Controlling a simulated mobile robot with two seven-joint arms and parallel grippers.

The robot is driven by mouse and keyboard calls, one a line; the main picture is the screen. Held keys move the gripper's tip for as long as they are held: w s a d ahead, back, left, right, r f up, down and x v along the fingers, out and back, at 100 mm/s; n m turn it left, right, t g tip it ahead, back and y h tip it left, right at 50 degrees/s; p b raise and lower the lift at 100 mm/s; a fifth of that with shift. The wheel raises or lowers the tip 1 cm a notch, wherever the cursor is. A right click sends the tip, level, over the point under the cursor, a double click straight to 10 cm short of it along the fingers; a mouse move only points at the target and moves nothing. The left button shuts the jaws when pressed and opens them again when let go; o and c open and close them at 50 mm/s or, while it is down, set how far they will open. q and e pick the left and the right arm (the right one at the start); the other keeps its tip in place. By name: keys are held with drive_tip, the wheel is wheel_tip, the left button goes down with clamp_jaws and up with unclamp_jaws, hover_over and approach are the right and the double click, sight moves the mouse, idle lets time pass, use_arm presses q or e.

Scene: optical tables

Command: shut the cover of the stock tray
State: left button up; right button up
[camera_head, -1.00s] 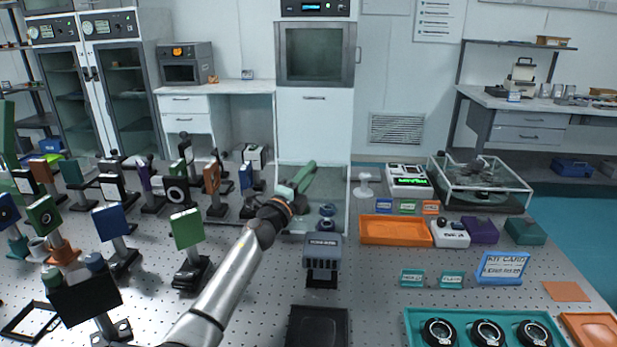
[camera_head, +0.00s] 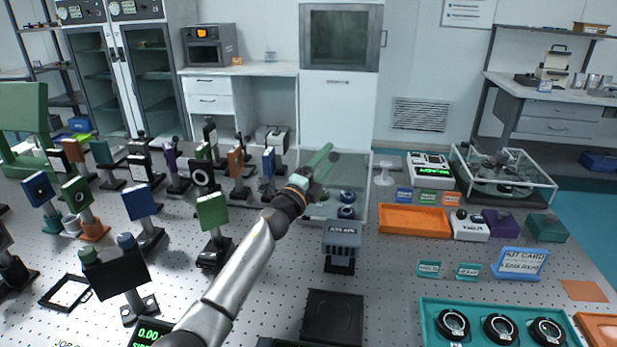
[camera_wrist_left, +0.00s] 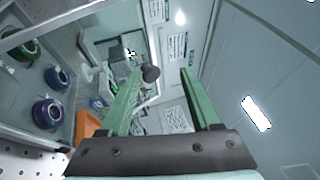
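The stock tray appears to be the clear-walled case (camera_head: 366,208) in the middle of the table, with dark blue rings (camera_head: 347,197) inside. Its clear cover seems to stand raised, but its exact angle is hard to tell. A dark round knob (camera_head: 335,157) shows by the upper part of the clear panel. My left gripper (camera_head: 324,156) is in front of that panel, beside the knob. In the left wrist view its green fingers (camera_wrist_left: 164,75) are apart and empty, and the knob (camera_wrist_left: 150,73) shows near the left fingertip. Contact is unclear. My right gripper is out of view.
A grey holder block (camera_head: 342,236) stands in front of the case. An orange tray (camera_head: 414,220) and a white knobbed stand (camera_head: 386,170) are on its right. Several optic mounts crowd the left, including a green plate (camera_head: 212,211). A second clear case (camera_head: 540,186) is at the right.

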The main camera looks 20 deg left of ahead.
use_arm(q)
drive_tip(key=p+v, duration=0.2)
drive_tip(key=v, duration=0.8)
drive_tip(key=shift+f+p, duration=0.2)
drive_tip(key=shift+p, duration=0.15)
